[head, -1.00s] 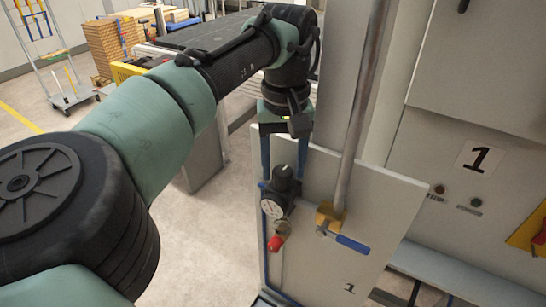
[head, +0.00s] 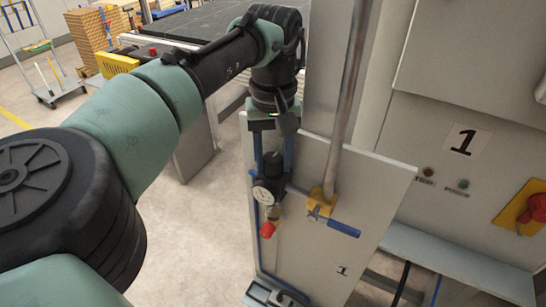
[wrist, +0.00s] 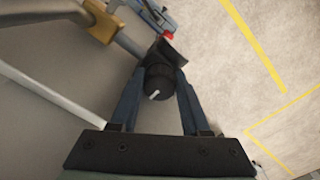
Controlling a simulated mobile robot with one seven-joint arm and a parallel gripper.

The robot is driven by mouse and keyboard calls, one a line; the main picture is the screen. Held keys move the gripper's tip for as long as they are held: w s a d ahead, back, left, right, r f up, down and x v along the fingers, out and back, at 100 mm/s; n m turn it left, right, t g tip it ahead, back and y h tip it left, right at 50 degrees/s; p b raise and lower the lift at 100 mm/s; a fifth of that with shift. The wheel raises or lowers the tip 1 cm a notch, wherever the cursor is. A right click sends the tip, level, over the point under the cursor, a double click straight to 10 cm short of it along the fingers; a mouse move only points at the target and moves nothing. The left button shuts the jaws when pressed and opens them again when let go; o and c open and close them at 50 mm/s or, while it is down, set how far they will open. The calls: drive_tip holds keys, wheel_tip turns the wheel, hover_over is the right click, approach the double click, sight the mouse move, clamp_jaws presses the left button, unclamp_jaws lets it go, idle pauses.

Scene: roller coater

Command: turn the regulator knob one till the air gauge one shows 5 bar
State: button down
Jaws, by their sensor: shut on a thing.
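The regulator knob one (head: 273,158) is a black cap on top of the regulator on the grey panel marked 1. In the wrist view the knob (wrist: 157,84) shows a white pointer mark. My gripper (head: 272,156) comes down from above with its blue fingers on either side of the knob; it is shut on it. The fingers also show in the wrist view (wrist: 158,80). The air gauge one (head: 262,195) is a small white dial on the regulator's front, below the knob. Its needle is too small to read.
A red part (head: 267,229) sits under the regulator. A blue-handled valve (head: 343,228) with a yellow body (head: 321,202) stands just right, on a vertical metal pipe (head: 347,100). A red switch on a yellow plate (head: 525,213) is at far right. Open floor (head: 190,240) lies left of the panel.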

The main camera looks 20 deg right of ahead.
sight(272, 158)
drive_tip(key=shift+r+m+p, duration=0.1)
drive_tip(key=shift+m+p, duration=0.2)
drive_tip(key=shift+p, duration=0.1)
drive_tip(key=shift+r+m+p, duration=0.1)
drive_tip(key=shift+m+p, duration=1.1)
drive_tip(key=shift+p, duration=0.05)
drive_tip(key=shift+w+m+p, duration=0.1)
drive_tip(key=shift+m+p, duration=0.8)
drive_tip(key=shift+m, duration=0.6)
drive_tip(key=shift+a, duration=0.1)
drive_tip(key=c, duration=0.7)
unclamp_jaws()
drive_tip(key=shift+o, duration=0.2)
drive_tip(key=shift+f, duration=0.2)
wheel_tip(272, 158, up, 13)
drive_tip(key=b, duration=0.2)
